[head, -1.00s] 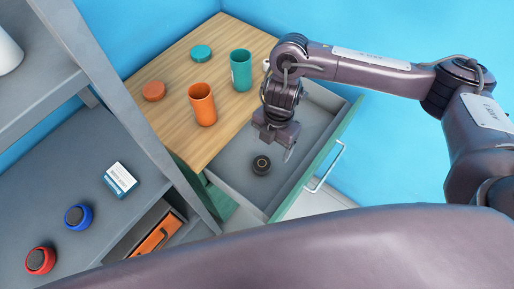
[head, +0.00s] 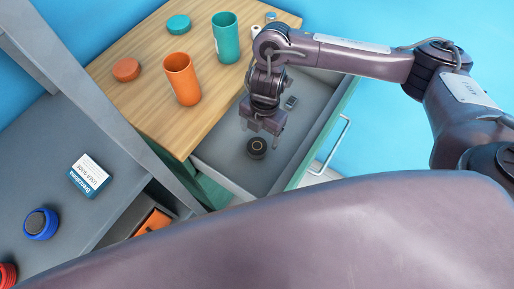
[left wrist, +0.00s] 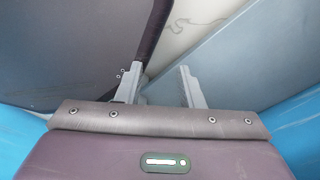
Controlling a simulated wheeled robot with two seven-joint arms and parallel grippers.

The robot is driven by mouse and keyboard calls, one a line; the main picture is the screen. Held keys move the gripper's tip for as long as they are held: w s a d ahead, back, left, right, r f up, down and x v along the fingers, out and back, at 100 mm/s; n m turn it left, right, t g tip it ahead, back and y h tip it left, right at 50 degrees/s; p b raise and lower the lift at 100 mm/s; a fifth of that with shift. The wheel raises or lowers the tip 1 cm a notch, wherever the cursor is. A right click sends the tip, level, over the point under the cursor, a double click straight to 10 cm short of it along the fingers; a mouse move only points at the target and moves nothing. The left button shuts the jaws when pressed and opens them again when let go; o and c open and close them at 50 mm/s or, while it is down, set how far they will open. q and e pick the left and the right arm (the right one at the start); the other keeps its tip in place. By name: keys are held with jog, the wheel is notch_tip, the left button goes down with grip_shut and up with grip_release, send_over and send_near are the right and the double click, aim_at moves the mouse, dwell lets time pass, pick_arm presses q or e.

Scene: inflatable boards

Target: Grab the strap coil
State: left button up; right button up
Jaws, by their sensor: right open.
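A dark, round coil (head: 256,148), which looks like the strap coil, lies on the grey floor of the open drawer (head: 225,157) in the head view. My right gripper (head: 262,132) is open and points down into the drawer, just above and behind the coil. I cannot tell whether its fingers touch the coil; none of it is lifted. My left gripper (left wrist: 160,82) shows only in the left wrist view, with its two fingers apart and nothing between them.
A small grey item (head: 290,102) lies farther back in the drawer. Orange (head: 182,80) and teal (head: 226,40) cups stand on the wooden top (head: 140,95). The shelf at left holds a blue round item (head: 40,223), a red one (head: 6,275) and a box (head: 88,176).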

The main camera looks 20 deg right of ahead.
aim_at(257, 145)
jog(key=f, duration=0.3)
jog(key=a+f+b, duration=0.1)
jog(key=f, duration=0.1)
jog(key=shift+s+f, duration=0.2)
jog(key=c, duration=1.1)
jog(key=shift+r, duration=0.15)
